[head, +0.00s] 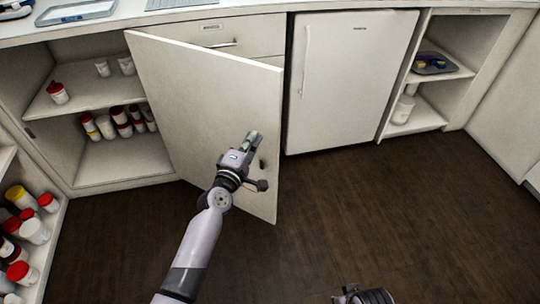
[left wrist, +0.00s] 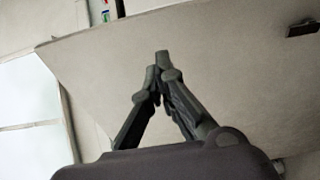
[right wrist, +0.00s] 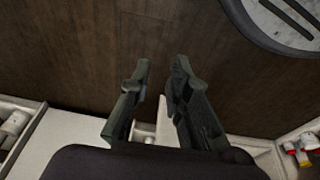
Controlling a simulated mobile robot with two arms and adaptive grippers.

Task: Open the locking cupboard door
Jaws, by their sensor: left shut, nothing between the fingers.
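The cream cupboard door (head: 190,95) stands swung out from its cupboard, with shelves showing behind it on the left. A small dark handle or lock (head: 262,164) is near its free edge; a dark fitting (left wrist: 303,28) on the panel shows in the left wrist view. My left gripper (head: 253,138) is in front of the door's face near the free edge, shut and empty; whether it touches the panel I cannot tell. Its closed fingertips (left wrist: 162,60) show in the left wrist view. My right gripper (right wrist: 160,75) is open and empty, low over the floor.
The open cupboard (head: 105,163) holds several red-lidded jars and white cups. More jars stand on a shelf at lower left. A white fridge (head: 350,80) and an open shelf unit (head: 427,118) are to the right. The dark wood floor (head: 400,200) is clear.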

